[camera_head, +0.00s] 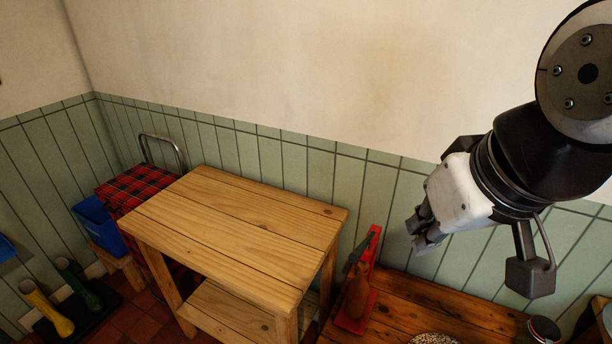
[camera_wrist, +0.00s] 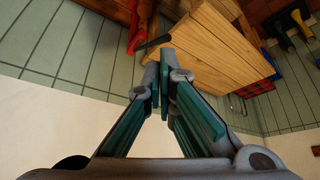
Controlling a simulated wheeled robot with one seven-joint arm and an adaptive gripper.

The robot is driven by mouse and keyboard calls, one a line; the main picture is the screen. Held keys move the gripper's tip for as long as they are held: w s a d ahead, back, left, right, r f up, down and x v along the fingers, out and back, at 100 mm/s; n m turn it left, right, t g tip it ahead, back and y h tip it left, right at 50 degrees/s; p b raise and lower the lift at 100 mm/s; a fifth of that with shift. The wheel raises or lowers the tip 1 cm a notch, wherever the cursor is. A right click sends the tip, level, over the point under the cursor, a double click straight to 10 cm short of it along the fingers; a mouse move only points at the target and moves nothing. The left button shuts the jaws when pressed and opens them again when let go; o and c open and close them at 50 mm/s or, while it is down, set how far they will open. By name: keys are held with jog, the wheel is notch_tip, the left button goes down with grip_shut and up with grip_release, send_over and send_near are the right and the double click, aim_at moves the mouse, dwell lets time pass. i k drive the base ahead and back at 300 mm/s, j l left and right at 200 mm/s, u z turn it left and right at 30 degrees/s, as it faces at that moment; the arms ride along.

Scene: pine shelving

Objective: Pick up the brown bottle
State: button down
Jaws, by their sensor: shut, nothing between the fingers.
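In the wrist view the closed fingers (camera_wrist: 167,62) meet at the centre. Beyond them a red and brown shape shows at the top edge; the bottle is hard to separate there.
The pine shelf unit (camera_head: 235,222) stands left of the bottle, its top bare and higher than the dark-wood surface (camera_head: 420,304). A speckled round item (camera_head: 433,339) and a dark-lidded jar (camera_head: 543,329) sit to the right. The green panelled wall (camera_head: 270,158) is close behind.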

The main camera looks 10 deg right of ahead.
aim_at(358, 289)
jog(key=i+j, duration=0.15)
jog(key=j, duration=0.85)
jog(key=i+j+z, duration=0.15)
jog(key=j, duration=1.9)
jog(key=z, duration=0.45)
jog(key=j+z, duration=0.1)
jog(key=z, duration=0.75)
jog(key=j+z, duration=0.1)
jog(key=z, duration=0.8)
